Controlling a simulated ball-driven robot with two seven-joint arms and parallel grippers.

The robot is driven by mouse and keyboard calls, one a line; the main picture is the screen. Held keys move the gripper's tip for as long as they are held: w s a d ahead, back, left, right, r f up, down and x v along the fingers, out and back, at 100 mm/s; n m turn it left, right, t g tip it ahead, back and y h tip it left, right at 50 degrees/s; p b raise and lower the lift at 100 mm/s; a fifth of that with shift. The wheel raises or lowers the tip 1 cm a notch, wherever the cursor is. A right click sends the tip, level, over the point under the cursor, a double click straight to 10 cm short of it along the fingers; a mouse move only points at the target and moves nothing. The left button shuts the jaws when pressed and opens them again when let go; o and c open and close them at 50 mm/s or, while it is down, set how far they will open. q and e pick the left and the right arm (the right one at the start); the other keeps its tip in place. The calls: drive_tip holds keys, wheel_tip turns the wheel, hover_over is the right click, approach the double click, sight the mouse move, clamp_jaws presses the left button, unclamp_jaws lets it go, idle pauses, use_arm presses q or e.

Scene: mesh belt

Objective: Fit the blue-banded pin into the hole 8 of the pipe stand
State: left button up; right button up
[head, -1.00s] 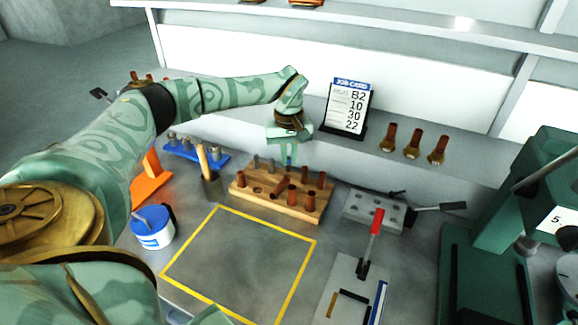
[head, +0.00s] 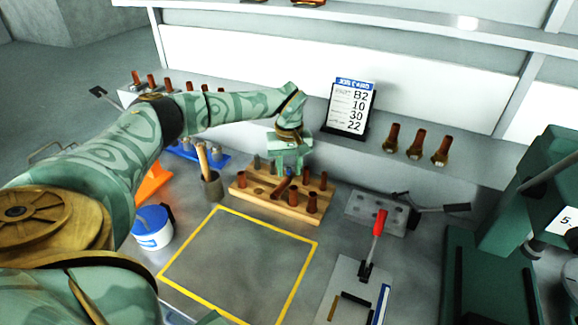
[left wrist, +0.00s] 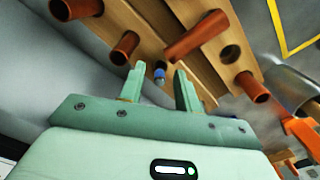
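The pipe stand (head: 262,201) is a wooden block with brown pipes and grey pins in it, behind the yellow-outlined square. One brown pipe lies tilted across its middle. My left gripper (head: 288,173) points down over the back of the stand. In the left wrist view the fingers (left wrist: 159,72) are apart, and the blue-banded pin (left wrist: 160,74) shows between them with a gap on each side. Its lower part and seat are unclear. An empty hole (left wrist: 230,54) shows in the stand. Hole numbers are not readable. My right gripper is not in view.
A blue rack (head: 212,163) and a cup with a wooden handle (head: 212,187) stand left of the stand. A white-and-blue tub (head: 152,230) is nearer. A grey clamp block (head: 372,214) is right. The yellow-outlined square (head: 240,265) is empty. A job card (head: 349,107) stands behind.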

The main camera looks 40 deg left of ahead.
sight(289, 169)
use_arm(q)
wheel_tip(289, 169, up, 12)
drive_tip(key=p, duration=0.3)
drive_tip(key=shift+r, duration=0.2)
idle(0.4)
